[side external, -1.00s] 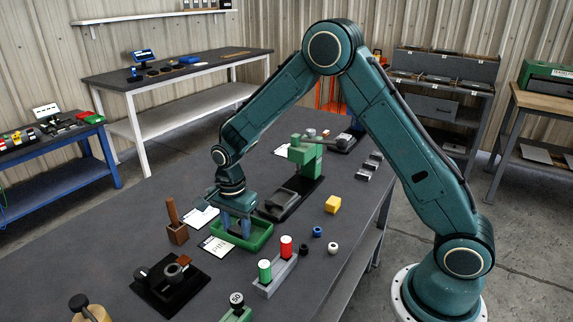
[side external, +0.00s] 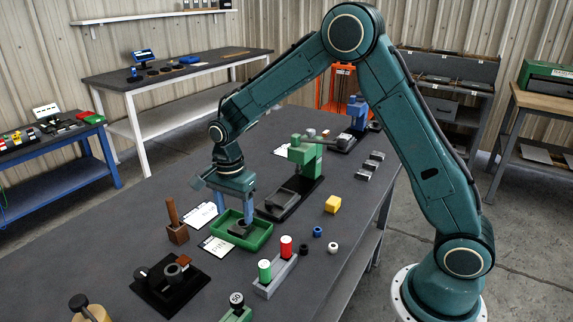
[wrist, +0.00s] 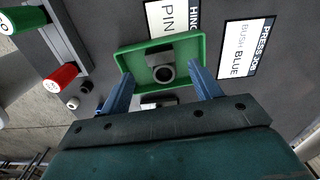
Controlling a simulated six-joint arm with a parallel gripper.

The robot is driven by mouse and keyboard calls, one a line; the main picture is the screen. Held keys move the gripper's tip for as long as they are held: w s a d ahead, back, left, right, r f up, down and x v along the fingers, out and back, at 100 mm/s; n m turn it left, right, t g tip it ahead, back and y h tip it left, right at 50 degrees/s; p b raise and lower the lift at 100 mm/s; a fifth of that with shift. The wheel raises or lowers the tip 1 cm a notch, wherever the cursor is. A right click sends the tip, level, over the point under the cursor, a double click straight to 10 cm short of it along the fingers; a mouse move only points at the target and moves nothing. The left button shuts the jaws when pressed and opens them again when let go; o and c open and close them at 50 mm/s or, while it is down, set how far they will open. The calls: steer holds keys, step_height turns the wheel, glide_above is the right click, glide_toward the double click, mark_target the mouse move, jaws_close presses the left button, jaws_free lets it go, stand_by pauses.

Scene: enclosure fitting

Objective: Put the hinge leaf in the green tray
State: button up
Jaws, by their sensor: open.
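The green tray (side external: 262,240) sits on the dark bench, and it also shows in the wrist view (wrist: 126,68). The hinge leaf, a dark grey block with a round eye (wrist: 163,72), lies inside the tray; in the side view it is a small dark shape (side external: 240,229) on the tray floor. My gripper (side external: 248,222) is above the tray with its blue fingers pointing down. In the wrist view my gripper (wrist: 162,78) is open, fingers wide apart with nothing held between them. The leaf shows beyond the fingertips, apart from them.
Printed cards (side external: 217,246) lie left of the tray. A brown block with a peg (side external: 177,229) stands left. A grey holder with green and red cylinders (side external: 276,276) is in front. A green press (side external: 306,160) stands behind; a yellow block (side external: 332,204) is to the right.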

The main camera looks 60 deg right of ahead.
mark_target(238, 230)
step_height(238, 230, up, 7)
stand_by(0.4)
stand_by(0.4)
steer(key=s+d+r+n+t, duration=0.25)
steer(key=s+r+n, duration=0.65)
steer(key=s+r, duration=0.45)
steer(key=s+f+n+t, duration=0.2)
steer(key=s+n, duration=0.6)
steer(key=s, duration=0.7)
steer(key=shift+d+t, duration=0.25)
steer(key=shift+t, duration=0.3)
